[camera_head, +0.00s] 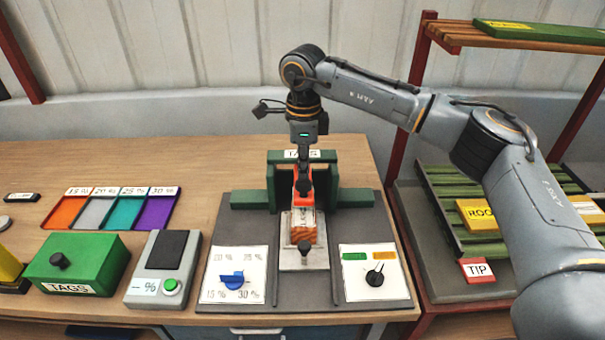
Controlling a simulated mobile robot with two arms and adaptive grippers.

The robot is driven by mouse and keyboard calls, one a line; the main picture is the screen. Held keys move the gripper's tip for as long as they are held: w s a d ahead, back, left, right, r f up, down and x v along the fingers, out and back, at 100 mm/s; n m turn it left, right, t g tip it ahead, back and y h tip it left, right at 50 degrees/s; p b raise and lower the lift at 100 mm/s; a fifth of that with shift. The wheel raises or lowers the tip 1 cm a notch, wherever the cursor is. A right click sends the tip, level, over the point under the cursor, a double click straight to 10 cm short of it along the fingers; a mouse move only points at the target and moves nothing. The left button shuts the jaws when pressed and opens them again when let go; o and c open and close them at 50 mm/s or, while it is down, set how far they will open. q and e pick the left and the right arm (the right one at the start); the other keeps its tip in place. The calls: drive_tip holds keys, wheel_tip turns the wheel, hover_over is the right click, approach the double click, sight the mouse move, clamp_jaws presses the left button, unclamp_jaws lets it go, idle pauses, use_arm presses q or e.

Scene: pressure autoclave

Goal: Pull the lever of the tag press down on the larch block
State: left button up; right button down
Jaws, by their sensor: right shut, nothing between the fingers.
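The tag press has a green frame (337,187) on a dark grey base, with a sign along its top. A reddish part (303,214) of the press lies in front of the frame, below my gripper. A wooden block (308,233) with orange-brown grain sits on the light plate (290,258) under it. A dark round knob (304,246) shows in front of the block; it looks like the lever's knob. My right gripper (304,192) points down at the press, shut and empty. It overlaps the reddish part; I cannot tell whether they touch. My left gripper is out of view.
A blue dial (235,281) is left of the plate, a black dial (375,277) right. A scale (163,268), a green TAGS box (78,262) and coloured trays (107,212) stand further left. A slatted rack (452,236) is at the right, under my arm.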

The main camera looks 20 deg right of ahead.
drive_tip(key=shift+f+b, duration=0.55)
drive_tip(key=shift+f, duration=0.5)
wheel_tip(320, 180, up, 9)
drive_tip(key=p, duration=0.5)
drive_tip(key=shift+r+p, duration=0.2)
drive_tip(key=shift+p, duration=0.1)
drive_tip(key=shift+f, duration=0.1)
